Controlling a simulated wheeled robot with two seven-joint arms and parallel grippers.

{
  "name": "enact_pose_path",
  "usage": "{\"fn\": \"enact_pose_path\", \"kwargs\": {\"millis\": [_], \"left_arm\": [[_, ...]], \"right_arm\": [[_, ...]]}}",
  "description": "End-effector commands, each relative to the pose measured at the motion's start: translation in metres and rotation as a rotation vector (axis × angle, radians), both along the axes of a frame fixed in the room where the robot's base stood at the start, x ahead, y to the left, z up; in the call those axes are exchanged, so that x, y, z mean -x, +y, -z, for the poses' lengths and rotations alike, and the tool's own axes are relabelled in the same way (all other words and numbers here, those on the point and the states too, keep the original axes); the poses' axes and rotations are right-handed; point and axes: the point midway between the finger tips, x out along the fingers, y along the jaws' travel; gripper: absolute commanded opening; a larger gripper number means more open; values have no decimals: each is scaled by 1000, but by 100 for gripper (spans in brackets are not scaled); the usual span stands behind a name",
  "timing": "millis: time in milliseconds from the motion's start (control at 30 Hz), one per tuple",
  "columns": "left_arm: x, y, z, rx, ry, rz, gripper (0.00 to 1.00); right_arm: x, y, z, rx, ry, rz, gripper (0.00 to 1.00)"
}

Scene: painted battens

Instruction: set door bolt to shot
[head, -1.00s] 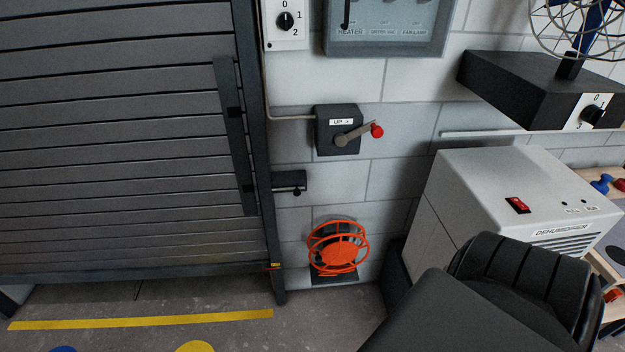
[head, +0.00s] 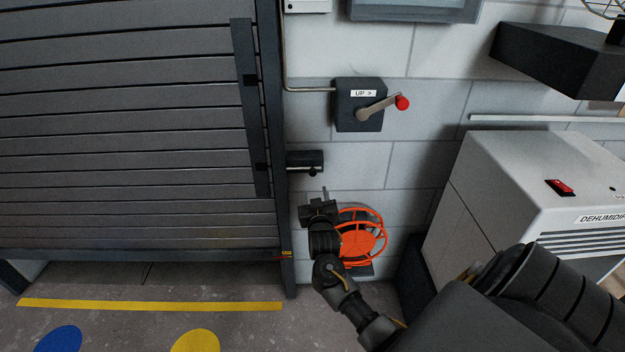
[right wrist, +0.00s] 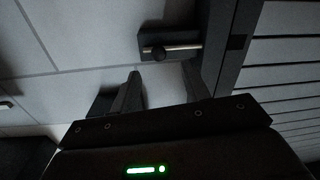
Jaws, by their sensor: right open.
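The door bolt (head: 305,159) is a dark housing on the block wall, just right of the roller door's frame, with a small black knob (head: 312,172) below it. In the right wrist view the bolt (right wrist: 158,37) lies ahead of the fingers, with a silver rod running from the knob (right wrist: 158,53) toward the door (right wrist: 285,75). I cannot tell whether the rod enters the door. My right gripper (head: 323,193) is open and empty, below the bolt and apart from it. It also shows in the right wrist view (right wrist: 163,82). My left gripper is out of view.
An orange reel (head: 362,240) hangs on the wall beside my right wrist. A crank box (head: 358,104) with a red-knobbed handle sits above the bolt. A white dehumidifier (head: 510,180) stands at the right. The wall between bolt and dehumidifier is largely clear.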

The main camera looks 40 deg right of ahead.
Motion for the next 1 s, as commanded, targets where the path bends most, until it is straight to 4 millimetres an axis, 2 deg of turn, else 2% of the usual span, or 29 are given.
{"fn": "enact_pose_path", "kwargs": {"millis": [100, 267, 700, 1000], "left_arm": [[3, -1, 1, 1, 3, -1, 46], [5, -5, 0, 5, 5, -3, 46], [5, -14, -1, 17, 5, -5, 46], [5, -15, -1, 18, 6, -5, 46]], "right_arm": [[0, -3, -9, 2, -20, 10, 46], [-7, -7, -10, 3, -19, 9, 46], [-70, -50, -9, 3, -17, 9, 46], [-89, -62, -8, 1, -16, 8, 46]]}}
